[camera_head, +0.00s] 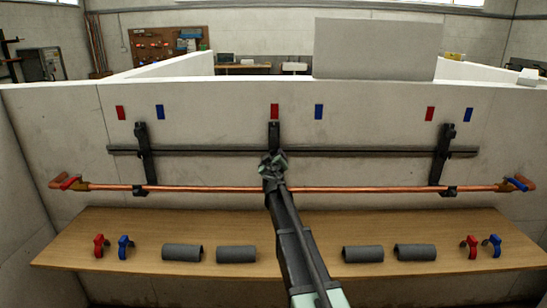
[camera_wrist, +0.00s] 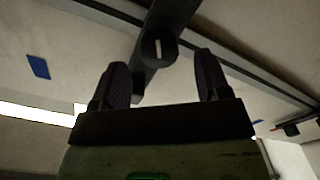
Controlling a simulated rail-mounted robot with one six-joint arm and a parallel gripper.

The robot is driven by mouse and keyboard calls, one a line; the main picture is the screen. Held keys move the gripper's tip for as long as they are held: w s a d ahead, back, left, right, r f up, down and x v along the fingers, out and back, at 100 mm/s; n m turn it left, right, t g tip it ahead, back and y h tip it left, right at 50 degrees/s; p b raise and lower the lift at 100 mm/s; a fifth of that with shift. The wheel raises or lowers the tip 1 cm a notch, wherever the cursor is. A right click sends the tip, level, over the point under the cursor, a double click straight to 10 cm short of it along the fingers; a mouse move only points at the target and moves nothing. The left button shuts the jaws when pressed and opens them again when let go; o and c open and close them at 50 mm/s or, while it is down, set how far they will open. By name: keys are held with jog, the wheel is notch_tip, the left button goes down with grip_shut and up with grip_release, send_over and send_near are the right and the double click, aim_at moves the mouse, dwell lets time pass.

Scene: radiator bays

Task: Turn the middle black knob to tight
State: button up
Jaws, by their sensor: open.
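The middle black knob (camera_wrist: 158,49) shows in the wrist view as a round dark disc with a pale mark running nearly upright in that picture. It sits on the middle black bracket (camera_head: 274,132), whose top shows in the head view above my gripper (camera_head: 272,165). In the wrist view my gripper (camera_wrist: 160,64) is open, with one dark finger left and one right of the knob's lower side. The fingers appear apart from the knob; how far off it lies is unclear.
Left (camera_head: 146,155) and right (camera_head: 440,155) brackets carry a black rail (camera_head: 350,151) and a copper pipe (camera_head: 350,189) along the wall. Below, a wooden shelf (camera_head: 300,223) holds grey tubes (camera_head: 182,252) and red and blue clamps (camera_head: 99,246).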

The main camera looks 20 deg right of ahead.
jog(key=v, duration=0.7)
jog(key=shift+s, duration=0.2)
jog(key=shift+a, duration=0.1)
